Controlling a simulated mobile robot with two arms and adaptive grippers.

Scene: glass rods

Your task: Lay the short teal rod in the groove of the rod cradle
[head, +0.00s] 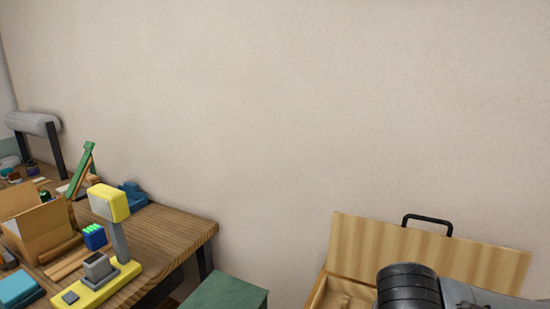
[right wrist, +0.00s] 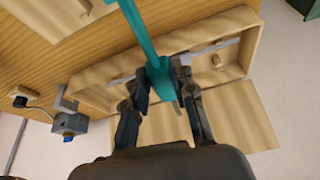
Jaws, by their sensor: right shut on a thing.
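The teal rod (right wrist: 143,32) shows in the right wrist view, running from the top edge down between the fingers of my right gripper (right wrist: 160,70). The gripper is shut on it near its lower end, which pokes out between the fingers. The rod is above a light wooden case on a wooden surface; I cannot tell if it touches anything. I cannot make out the rod cradle or its groove for certain in either view. My left gripper is in neither view.
The open wooden case (right wrist: 100,95) lies under the gripper; its lid (head: 425,250) with a black handle stands up in the head view. A grey clamp-like device (right wrist: 68,122) is beside it. A cluttered table (head: 165,230) and a green box (head: 225,293) are to the left.

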